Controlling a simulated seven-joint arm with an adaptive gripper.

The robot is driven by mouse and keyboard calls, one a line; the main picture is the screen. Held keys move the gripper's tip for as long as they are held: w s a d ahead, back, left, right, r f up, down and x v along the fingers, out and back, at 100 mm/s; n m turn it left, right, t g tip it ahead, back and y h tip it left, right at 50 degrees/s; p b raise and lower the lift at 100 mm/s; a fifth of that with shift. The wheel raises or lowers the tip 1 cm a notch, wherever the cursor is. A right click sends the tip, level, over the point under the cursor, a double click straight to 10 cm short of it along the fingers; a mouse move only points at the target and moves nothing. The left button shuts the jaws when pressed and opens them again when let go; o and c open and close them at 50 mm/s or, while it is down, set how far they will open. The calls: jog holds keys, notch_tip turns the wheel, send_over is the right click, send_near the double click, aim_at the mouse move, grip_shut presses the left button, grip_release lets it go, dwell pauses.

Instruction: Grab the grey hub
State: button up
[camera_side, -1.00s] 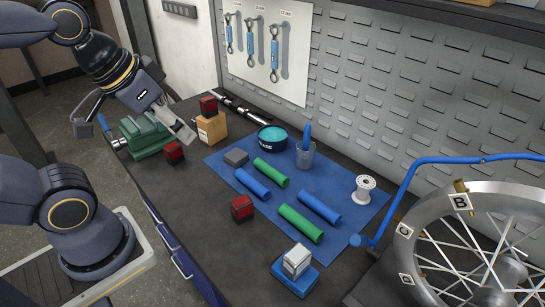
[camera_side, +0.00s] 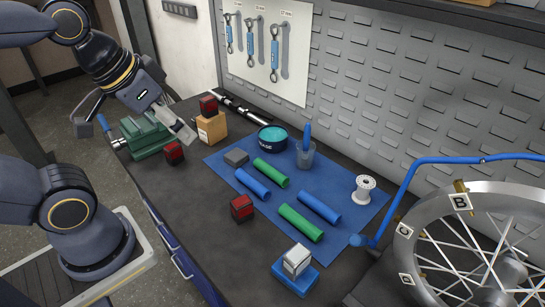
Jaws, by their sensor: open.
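The grey hub (camera_side: 364,189) is a pale, spool-shaped part with flanges at both ends. It stands upright near the right end of the blue mat (camera_side: 343,226). My gripper (camera_side: 133,127) is at the upper left, over the green vise (camera_side: 146,138), far to the left of the hub. Its two fingers are spread apart and nothing is between them. The hub is not covered by anything in this view.
Blue and green grips (camera_side: 301,222), a grey block (camera_side: 236,157), a teal-topped tin (camera_side: 273,137) and a cup (camera_side: 305,154) occupy the mat. A blue-framed wheel (camera_side: 470,245) stands right of the hub. Red-and-black lights (camera_side: 242,207) sit left. A pegboard wall (camera_side: 400,90) rises behind.

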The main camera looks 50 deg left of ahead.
jog(key=w+d+r+m+t, duration=0.2)
jog(key=w+d+r+m, duration=0.1)
jog(key=w+r, duration=0.65)
jog(key=m+g+h, duration=0.3)
jog(key=m+g, duration=0.1)
jog(key=m, duration=0.1)
send_over(366, 181)
jog(key=s+a, duration=0.3)
jog(key=s, duration=0.1)
notch_tip(366, 181, down, 22)
jog(key=x, duration=0.9)
jog(key=shift+d+f, duration=0.15)
jog(key=shift+f, duration=0.05)
jog(key=x, duration=0.6)
jog(key=shift+a, duration=0.2)
